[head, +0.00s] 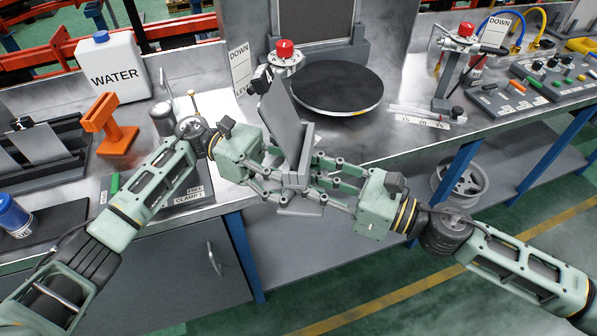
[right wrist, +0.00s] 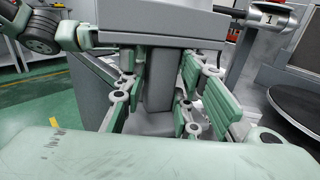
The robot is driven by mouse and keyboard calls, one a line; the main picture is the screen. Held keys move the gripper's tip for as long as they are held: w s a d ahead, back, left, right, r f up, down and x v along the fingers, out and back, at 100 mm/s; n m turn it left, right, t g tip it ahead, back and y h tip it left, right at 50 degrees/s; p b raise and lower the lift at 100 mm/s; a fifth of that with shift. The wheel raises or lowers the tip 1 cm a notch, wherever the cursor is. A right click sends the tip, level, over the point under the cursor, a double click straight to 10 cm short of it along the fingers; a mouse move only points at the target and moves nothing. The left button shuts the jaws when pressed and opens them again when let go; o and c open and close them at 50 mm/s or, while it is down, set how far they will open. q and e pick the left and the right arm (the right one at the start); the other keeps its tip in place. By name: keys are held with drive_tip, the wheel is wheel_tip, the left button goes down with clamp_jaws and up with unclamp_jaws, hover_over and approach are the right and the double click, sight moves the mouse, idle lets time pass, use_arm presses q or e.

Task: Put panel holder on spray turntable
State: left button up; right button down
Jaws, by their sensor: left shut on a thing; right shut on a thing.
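The grey panel holder (head: 287,125) is a tilted plate on a block-like base, held up in front of the bench edge in the head view. My left gripper (head: 287,180) is shut on its base from the left. My right gripper (head: 318,183) is shut on the same base from the right. In the right wrist view the holder's grey post (right wrist: 158,85) stands between green finger pads. The spray turntable (head: 338,87) is a round black disc at the back of the bench, apart from the holder. Its edge also shows in the right wrist view (right wrist: 295,108).
Red-topped spray fixtures (head: 285,50) (head: 466,30) stand beside the turntable. A white water jug (head: 112,68) and an orange stand (head: 108,125) are at left. A control box (head: 510,92) is at right. A scale strip (head: 420,120) lies near the front edge.

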use_arm(q)
drive_tip(key=shift+d+r, duration=0.1)
clamp_jaws()
use_arm(e)
drive_tip(key=shift+s+a+r, duration=0.1)
drive_tip(key=shift+s+a, duration=0.1)
drive_tip(key=shift+s, duration=0.05)
drive_tip(key=c, duration=1.5)
unclamp_jaws()
drive_tip(key=shift+o, duration=1)
drive_tip(key=shift+w, duration=0.1)
use_arm(q)
drive_tip(key=shift+s, duration=0.1)
use_arm(e)
drive_tip(key=shift+w+d, duration=0.1)
drive_tip(key=shift+d, duration=0.05)
drive_tip(key=shift+w, duration=0.1)
drive_tip(key=shift+d, duration=0.15)
